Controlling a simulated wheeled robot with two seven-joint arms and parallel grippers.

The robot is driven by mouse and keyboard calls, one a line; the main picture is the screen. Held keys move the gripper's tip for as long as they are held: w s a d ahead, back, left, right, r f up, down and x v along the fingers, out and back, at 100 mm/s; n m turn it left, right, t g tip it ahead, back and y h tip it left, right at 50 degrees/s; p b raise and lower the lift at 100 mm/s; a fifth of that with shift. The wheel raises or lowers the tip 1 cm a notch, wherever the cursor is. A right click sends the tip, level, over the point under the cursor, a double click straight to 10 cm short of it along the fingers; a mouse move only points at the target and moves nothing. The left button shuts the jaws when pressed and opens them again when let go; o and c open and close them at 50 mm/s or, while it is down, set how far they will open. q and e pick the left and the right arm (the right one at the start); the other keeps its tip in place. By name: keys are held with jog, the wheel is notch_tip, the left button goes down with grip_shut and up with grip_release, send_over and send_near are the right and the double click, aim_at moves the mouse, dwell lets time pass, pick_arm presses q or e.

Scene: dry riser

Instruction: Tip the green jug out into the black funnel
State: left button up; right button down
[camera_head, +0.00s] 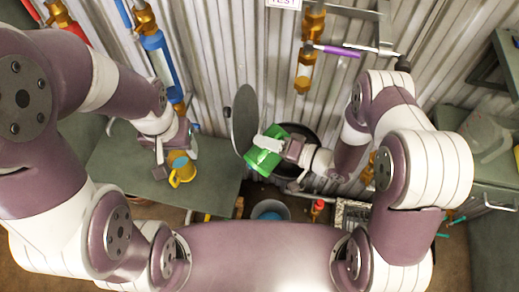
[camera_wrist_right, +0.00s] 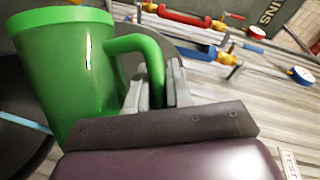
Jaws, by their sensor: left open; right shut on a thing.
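The green jug (camera_head: 264,160) is in the middle of the head view, held in the air. It also fills the left of the right wrist view (camera_wrist_right: 75,70). My right gripper (camera_head: 279,147) is shut on its handle, which shows between the fingers in the wrist view (camera_wrist_right: 155,88). The jug looks tilted in the head view; its contents are hidden. A round black rim, seemingly the black funnel (camera_head: 312,136), shows behind the jug and right gripper, which partly hide it.
A grey disc (camera_head: 244,118) stands upright just left of the green jug. A green-grey table (camera_head: 215,180) lies at left under the yellow jug. Pipes with brass valves (camera_head: 303,75) line the corrugated wall.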

jog(key=shift+w+d+f+m, duration=0.25)
jog(key=shift+w+d+m, duration=0.05)
jog(key=shift+d+m, duration=0.1)
jog(key=w+d+m+b, duration=0.1)
jog(key=w+d+f+m+y+b, duration=0.1)
jog(key=shift+m+b, duration=0.3)
jog(key=shift+w+d+r+m+t+y+b, duration=0.15)
jog(key=shift+w+d+m+t+y+b, duration=0.15)
jog(key=shift+w+d+m+y+b, duration=0.6)
jog(key=shift+w+d+r+m+t, duration=0.2)
jog(key=shift+w+d+m, duration=0.5)
jog(key=shift+m, duration=0.1)
jog(key=shift+w+d+r+m+t, duration=0.2)
jog(key=shift+w+d+m, duration=0.4)
jog(key=shift+m, duration=0.2)
dwell(0.3)
